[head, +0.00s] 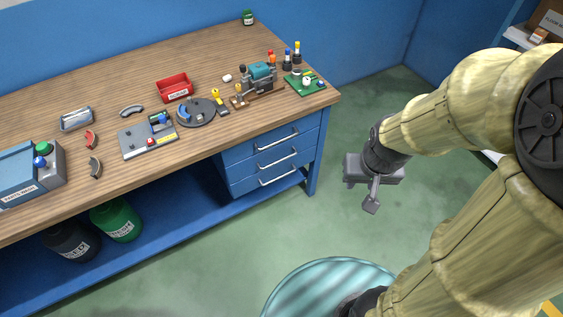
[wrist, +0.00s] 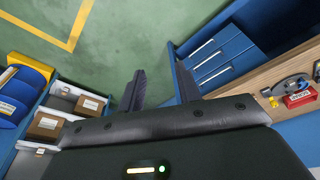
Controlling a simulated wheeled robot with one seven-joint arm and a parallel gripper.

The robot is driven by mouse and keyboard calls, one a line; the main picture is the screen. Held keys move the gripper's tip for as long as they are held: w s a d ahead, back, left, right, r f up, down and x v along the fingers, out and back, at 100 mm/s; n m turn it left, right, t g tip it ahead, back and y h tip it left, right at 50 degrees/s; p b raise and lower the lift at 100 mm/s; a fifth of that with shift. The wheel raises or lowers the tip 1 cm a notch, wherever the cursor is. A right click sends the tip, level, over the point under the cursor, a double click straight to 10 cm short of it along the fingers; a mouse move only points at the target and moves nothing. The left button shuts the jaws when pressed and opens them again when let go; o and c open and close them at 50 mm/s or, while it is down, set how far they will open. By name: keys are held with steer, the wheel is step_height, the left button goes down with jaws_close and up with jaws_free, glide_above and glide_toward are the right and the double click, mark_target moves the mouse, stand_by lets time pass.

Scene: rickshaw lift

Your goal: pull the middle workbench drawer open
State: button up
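The workbench (head: 150,85) has a blue drawer unit under its right end, with three drawers stacked and all flush. The middle drawer (head: 262,162) has a silver bar handle (head: 277,158) and is closed. The drawers also show in the wrist view, where the middle drawer (wrist: 213,67) is at upper right. My gripper (head: 371,190) hangs to the right of the drawer unit, apart from it, over open floor. In the wrist view my gripper (wrist: 160,90) has its two fingers spread wide with nothing between them.
Tools, a red bin (head: 174,87) and small parts lie on the bench top. A green drum (head: 117,220) and a dark drum (head: 72,242) stand beneath it. Shelves with boxes (wrist: 48,125) are at left in the wrist view. The green floor before the drawers is clear.

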steer(key=w+a+f+m+t+y+b, duration=0.3)
steer(key=w+f+b, duration=0.4)
steer(key=f+b, duration=0.6)
steer(key=w+a+f+m+t+y+b, duration=0.3)
steer(key=w+f+b, duration=0.5)
steer(key=f+b, duration=0.5)
steer(key=w+a+f+m+t+y+b, duration=0.2)
steer(key=w+a+f+m+t+b, duration=0.2)
steer(key=w+f+b, duration=0.4)
step_height(320, 180, down, 8)
steer(key=m+b, duration=0.1)
steer(key=b, duration=0.4)
steer(key=shift+a+r+y+b, duration=0.15)
steer(key=shift+a+y+b, duration=0.15)
steer(key=shift+y, duration=0.1)
steer(key=shift+w, duration=0.15)
steer(key=b+x, duration=0.5)
steer(key=x, duration=1.2)
steer(key=shift+w, duration=0.25)
steer(key=shift+r, duration=0.15)
